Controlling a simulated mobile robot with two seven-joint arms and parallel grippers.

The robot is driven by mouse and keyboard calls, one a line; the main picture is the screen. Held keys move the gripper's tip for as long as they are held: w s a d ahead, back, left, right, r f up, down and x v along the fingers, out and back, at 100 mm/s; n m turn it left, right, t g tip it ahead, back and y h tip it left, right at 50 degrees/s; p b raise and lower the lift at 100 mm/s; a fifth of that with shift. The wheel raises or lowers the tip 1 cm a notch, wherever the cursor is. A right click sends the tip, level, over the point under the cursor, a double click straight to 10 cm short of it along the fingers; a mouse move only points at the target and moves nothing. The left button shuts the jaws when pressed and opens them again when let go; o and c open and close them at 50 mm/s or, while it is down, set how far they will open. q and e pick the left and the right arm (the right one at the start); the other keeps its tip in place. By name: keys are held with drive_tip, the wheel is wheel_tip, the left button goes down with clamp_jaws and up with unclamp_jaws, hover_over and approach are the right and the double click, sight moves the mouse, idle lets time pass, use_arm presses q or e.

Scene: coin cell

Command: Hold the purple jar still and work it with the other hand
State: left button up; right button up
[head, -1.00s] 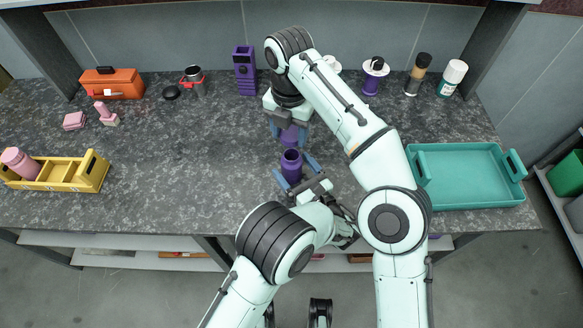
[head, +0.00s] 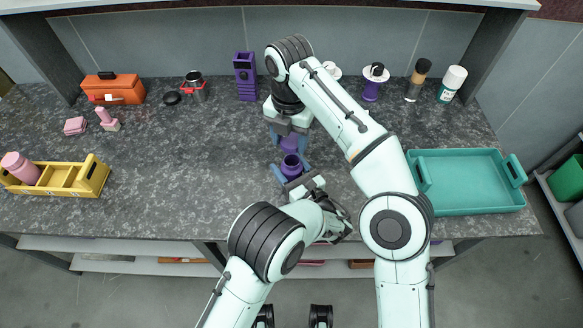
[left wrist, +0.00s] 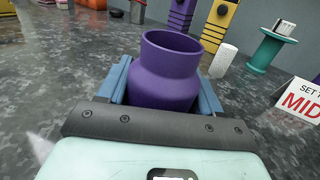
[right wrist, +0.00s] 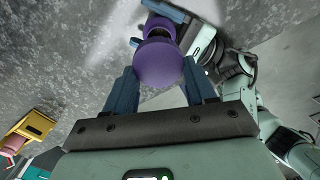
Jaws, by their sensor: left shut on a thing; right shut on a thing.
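The purple jar (head: 292,168) is in the middle of the counter in the head view, its open round mouth showing. My left gripper (head: 289,171) is shut on its sides. The left wrist view shows the jar (left wrist: 165,78) between blue fingers, its mouth uncovered. My right gripper (head: 289,134) is just beyond the jar, shut on a smaller purple piece (head: 289,144), seemingly the lid. In the right wrist view this rounded piece (right wrist: 158,64) sits between the fingers, with the jar behind it.
A teal tray (head: 465,208) lies at right, a yellow caddy (head: 92,178) with a pink bottle (head: 22,168) at left. Along the back stand an orange toolbox (head: 113,88), a purple tower (head: 245,76), a purple spool (head: 372,85) and bottles. The counter left of centre is clear.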

hover_over(290, 163)
drive_tip(key=shift+f, duration=2.35)
drive_tip(key=shift+f, duration=0.9)
drive_tip(key=shift+f, duration=0.55)
